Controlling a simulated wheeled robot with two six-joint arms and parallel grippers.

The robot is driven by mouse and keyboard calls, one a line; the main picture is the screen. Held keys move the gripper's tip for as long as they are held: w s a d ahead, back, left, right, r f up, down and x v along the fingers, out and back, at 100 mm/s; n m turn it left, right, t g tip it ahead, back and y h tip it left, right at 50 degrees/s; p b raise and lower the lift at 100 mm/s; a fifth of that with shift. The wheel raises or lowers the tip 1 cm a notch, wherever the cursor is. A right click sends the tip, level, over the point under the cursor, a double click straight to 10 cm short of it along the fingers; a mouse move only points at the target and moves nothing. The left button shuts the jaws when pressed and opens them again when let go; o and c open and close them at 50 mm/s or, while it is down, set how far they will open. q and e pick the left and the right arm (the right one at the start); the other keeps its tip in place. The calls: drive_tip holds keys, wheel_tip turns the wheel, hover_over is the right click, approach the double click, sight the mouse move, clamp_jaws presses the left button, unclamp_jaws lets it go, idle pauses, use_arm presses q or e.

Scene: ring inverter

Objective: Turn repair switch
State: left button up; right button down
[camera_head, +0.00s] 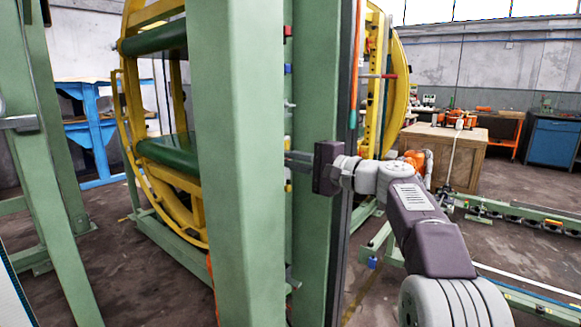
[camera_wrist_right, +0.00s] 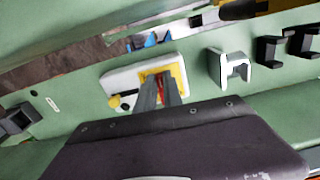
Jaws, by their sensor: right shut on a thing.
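The repair switch (camera_wrist_right: 180,73) shows in the right wrist view as a pale box with a yellow plate, fixed to a green panel. A small red part shows between the fingers of my right gripper (camera_wrist_right: 159,90), which are shut on the switch's handle over the yellow plate. In the head view, my right gripper (camera_head: 299,158) reaches left into the gap between green posts. My left gripper is not in view.
A wide green post (camera_head: 240,180) stands close in front, with a second post (camera_head: 316,80) beside my right gripper. A yellow ring frame (camera_head: 133,100) stands behind. A white bracket (camera_wrist_right: 232,66) and black brackets (camera_wrist_right: 270,50) sit right of the switch on the panel.

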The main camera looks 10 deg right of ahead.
drive_tip(key=shift+f+n, duration=0.15)
drive_tip(key=shift+n, duration=0.25)
drive_tip(key=c, duration=1.5)
unclamp_jaws()
drive_tip(key=v, duration=0.9)
